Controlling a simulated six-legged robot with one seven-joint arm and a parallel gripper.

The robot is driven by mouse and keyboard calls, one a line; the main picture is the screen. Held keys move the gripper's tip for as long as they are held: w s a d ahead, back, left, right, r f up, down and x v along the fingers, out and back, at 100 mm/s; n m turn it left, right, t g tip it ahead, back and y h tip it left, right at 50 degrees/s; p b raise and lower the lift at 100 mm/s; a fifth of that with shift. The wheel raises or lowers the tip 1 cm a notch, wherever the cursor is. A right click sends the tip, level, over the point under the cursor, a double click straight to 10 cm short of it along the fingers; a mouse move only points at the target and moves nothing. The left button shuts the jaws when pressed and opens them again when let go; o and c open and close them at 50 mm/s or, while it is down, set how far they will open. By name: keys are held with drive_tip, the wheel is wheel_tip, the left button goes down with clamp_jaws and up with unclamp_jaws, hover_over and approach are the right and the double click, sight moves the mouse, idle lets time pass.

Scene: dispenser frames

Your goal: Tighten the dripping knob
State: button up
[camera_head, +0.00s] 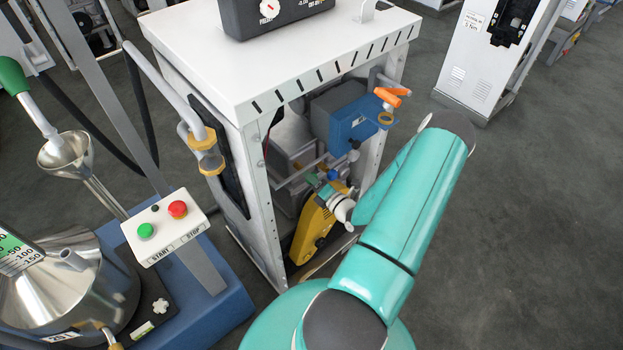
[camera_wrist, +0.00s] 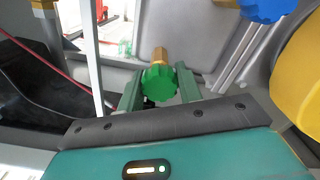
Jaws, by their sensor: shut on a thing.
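A green lobed knob (camera_wrist: 159,87) on a brass fitting (camera_wrist: 160,55) is in the middle of the wrist view. My gripper (camera_wrist: 158,86) has one green finger on each side of the knob and is shut on it. The lower part of the knob's surroundings is hidden behind my gripper's dark bar. In the head view, my arm reaches into the open frame of a white cabinet (camera_head: 290,60). I cannot see any drip in either view.
Inside the cabinet are a yellow pump housing (camera_head: 313,228) and a blue unit (camera_head: 350,118) with an orange handle (camera_head: 388,97). A blue knob (camera_wrist: 266,8) is close by in the wrist view. A START/STOP box (camera_head: 165,225) stands left.

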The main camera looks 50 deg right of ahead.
drive_tip(key=shift+m, duration=0.6)
drive_tip(key=o, duration=1)
drive_tip(key=shift+s, duration=0.15)
drive_tip(key=s+a, duration=0.1)
drive_tip(key=s, duration=1.2)
drive_tip(key=shift+s+a, duration=0.25)
